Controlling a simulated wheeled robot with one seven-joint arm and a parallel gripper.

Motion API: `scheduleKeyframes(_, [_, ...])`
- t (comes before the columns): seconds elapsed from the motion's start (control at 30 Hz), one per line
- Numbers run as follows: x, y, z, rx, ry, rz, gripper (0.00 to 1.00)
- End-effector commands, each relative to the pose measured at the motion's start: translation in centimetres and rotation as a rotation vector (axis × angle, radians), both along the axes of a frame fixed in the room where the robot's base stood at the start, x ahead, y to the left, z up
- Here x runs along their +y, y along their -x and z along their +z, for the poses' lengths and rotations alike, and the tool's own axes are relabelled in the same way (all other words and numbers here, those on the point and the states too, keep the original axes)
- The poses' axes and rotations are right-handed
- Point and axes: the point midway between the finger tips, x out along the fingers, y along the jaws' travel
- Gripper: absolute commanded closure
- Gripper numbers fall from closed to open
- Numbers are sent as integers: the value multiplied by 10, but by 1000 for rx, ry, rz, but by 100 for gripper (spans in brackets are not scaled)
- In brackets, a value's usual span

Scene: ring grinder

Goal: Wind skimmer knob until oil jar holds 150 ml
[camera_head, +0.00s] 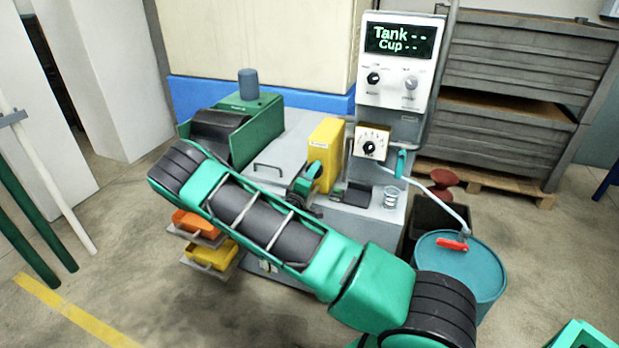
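A small clear jar (391,198) stands on the grey machine top at the right. I cannot make out any oil level in it. Above it, a cream box carries a black knob (369,148) with a scale around it. The upright panel has a black knob (374,78) and a grey knob (411,82). No readable label tells me which is the skimmer knob. The display (400,40) reads "Tank --" and "Cup --". My teal and black arm crosses the middle of the view, in front of the machine.
A yellow box (326,153) stands on the machine, left of the cream box. A teal drum (459,262) with a red-handled pipe is at the right. Orange (195,224) and yellow (211,256) trays sit low on the left. Grey crates (522,62) stand behind. Floor is clear at front left.

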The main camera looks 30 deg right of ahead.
Motion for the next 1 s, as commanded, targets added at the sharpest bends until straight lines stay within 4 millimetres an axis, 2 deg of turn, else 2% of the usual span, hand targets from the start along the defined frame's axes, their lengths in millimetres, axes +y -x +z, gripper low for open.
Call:
scheduleKeyframes(0.2, [-3, 3, -3, 6, -3, -9, 76])
scheduleKeyframes(0.23, [-3, 3, -3, 6, -3, -9, 52])
scheduleKeyframes(0.3, [-3, 2, -3, 6, -3, -8, 35])
scheduleKeyframes(0.67, [2, 3, -1, 5, -1, -2, 35])
scheduleKeyframes(0.77, [9, 8, -2, 5, 0, -1, 35])
scheduleKeyframes(1.0, [44, 35, -2, 7, 0, 0, 35])
